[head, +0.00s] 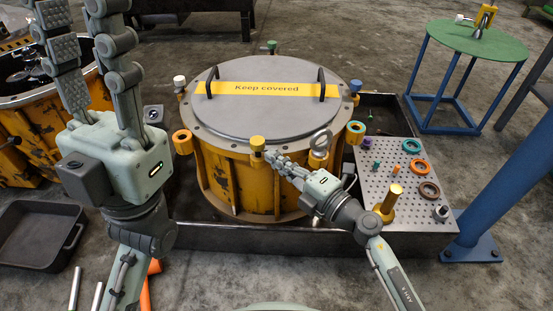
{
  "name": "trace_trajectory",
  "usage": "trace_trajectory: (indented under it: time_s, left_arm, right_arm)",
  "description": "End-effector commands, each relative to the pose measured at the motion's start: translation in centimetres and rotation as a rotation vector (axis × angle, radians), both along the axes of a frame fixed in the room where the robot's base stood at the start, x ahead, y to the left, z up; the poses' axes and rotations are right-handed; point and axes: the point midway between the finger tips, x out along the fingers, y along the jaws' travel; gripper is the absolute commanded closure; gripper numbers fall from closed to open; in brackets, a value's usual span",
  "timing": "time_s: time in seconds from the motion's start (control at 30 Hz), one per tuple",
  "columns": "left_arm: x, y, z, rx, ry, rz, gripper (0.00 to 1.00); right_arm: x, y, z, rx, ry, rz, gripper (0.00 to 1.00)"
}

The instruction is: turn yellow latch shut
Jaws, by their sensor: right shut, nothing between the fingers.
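The yellow latch (257,144) is a small yellow-capped post on the front rim of a round yellow housing (225,177). A grey lid (268,110) with two black handles covers the housing. My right gripper (270,156) is shut and empty. Its fingertips are at the latch's lower right, very close to it; I cannot tell whether they touch. My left gripper (76,12) is open and empty, raised at the left, with its fingers pointing up, away from the latch.
Other coloured knobs, such as a white one (180,82) and a blue one (355,86), ring the lid. A perforated plate (385,166) with several rings and a gold post (391,199) lies right. A green-topped stand (478,40) is behind; a black tray (38,232) is at left.

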Motion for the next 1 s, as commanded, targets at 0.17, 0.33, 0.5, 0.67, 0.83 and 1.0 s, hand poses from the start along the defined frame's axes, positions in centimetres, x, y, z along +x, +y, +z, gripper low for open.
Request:
trace_trajectory:
  time_s: [0.17, 0.33, 0.5, 0.67, 0.83, 1.0]
  left_arm:
    - [0.15, -0.04, -0.19, 0.003, 0.004, 0.001, 0.69]
    - [0.19, -0.07, -0.05, 0.005, -0.002, 0.001, 0.69]
    - [0.15, -0.09, 0.09, 0.007, -0.012, 0.001, 0.69]
    - [0.18, -0.11, 0.02, 0.009, -0.012, 0.001, 0.69]
    - [0.22, -0.14, -0.13, 0.011, -0.011, 0.000, 0.69]
    - [0.20, -0.17, 0.07, 0.014, -0.015, 0.001, 0.69]
  right_arm:
    - [0.15, -0.17, -0.09, -0.001, 0.000, 0.039, 1.00]
    - [0.25, -0.26, -0.05, -0.002, -0.001, 0.061, 1.00]
    - [0.33, -0.34, -0.06, -0.001, 0.000, 0.089, 1.00]
    - [0.45, -0.44, -0.07, -0.002, -0.001, 0.120, 1.00]
    - [0.69, -0.62, -0.06, -0.003, -0.001, 0.173, 1.00]
    - [0.94, -0.73, 0.02, -0.004, -0.001, 0.259, 1.00]
